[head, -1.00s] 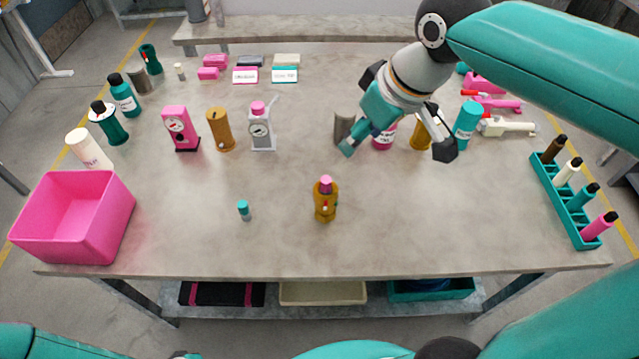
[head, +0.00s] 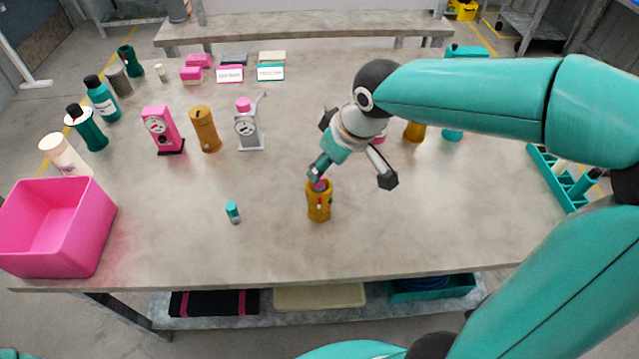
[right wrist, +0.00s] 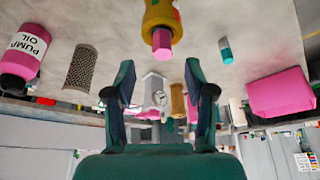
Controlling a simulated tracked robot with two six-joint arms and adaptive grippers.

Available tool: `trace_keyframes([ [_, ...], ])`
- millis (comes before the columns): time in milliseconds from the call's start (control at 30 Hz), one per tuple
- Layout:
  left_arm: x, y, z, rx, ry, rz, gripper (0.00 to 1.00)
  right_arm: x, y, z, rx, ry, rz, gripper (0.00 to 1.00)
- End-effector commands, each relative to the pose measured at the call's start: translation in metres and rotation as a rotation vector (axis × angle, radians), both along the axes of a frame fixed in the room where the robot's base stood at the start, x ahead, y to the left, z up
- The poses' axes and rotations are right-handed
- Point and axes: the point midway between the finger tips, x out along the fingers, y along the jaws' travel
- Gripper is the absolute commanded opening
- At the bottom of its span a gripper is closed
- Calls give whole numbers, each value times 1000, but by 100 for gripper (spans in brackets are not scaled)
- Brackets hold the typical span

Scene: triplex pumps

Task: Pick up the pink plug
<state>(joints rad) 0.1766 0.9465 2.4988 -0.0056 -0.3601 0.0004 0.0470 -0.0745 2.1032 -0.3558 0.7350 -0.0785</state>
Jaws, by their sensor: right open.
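A pink plug (head: 320,184) sits in the top of a mustard-yellow body (head: 319,205) near the front middle of the table. In the right wrist view the pink plug (right wrist: 162,42) points toward me from the yellow body (right wrist: 160,14). My right gripper (head: 351,176) is open and empty, just behind and right of the plug. My left gripper is not in view.
A small teal-capped cylinder (head: 233,212) stands left of the yellow body. A pink bin (head: 85,235) is at the left edge. Pink (head: 162,130), mustard (head: 204,130) and grey (head: 249,128) units stand behind. The front table surface is mostly clear.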

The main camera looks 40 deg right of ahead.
Motion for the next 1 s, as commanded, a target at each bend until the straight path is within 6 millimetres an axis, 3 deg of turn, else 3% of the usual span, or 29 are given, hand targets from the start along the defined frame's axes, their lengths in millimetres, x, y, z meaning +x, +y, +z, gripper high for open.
trace_keyframes([
  [167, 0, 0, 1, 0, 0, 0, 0, 3, 1, -9, 1, 2, 0, 54],
  [500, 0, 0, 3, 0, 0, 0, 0, 18, 6, -49, 0, 2, -1, 54],
  [767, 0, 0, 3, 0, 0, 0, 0, 19, 6, -52, -1, 0, -1, 54],
  [1000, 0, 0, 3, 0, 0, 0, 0, 19, 6, -52, -1, 0, -1, 18],
])
